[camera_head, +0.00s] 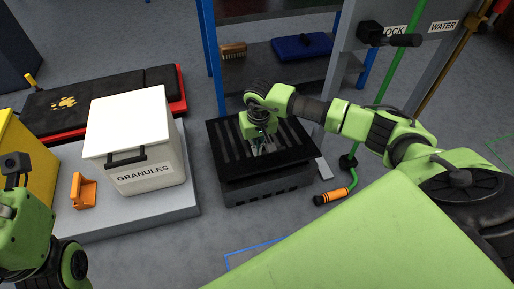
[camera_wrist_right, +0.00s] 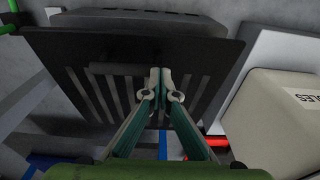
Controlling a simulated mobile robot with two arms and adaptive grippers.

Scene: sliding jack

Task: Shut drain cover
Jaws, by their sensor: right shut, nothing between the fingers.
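The drain cover (camera_head: 222,150) is a dark slatted panel on top of a low black box (camera_head: 270,188) on the floor, in the middle of the head view. In the right wrist view the slatted cover (camera_wrist_right: 205,85) fills the upper middle, with a bar-like handle (camera_wrist_right: 118,68) across it. I cannot tell how far the cover sits from flat. My right gripper (camera_head: 263,150) is shut and empty, over the cover's slats; its fingertips (camera_wrist_right: 160,78) show close to the cover beside the bar, contact unclear. My left arm shows at the lower left edge; its fingertips are not visible.
A white GRANULES bin (camera_head: 135,135) stands on a grey platform (camera_head: 110,222) left of the box. An orange-handled valve lever (camera_head: 335,195) and a grey post (camera_head: 340,75) are to the right. A shelf (camera_head: 285,65) stands behind. Floor in front is clear.

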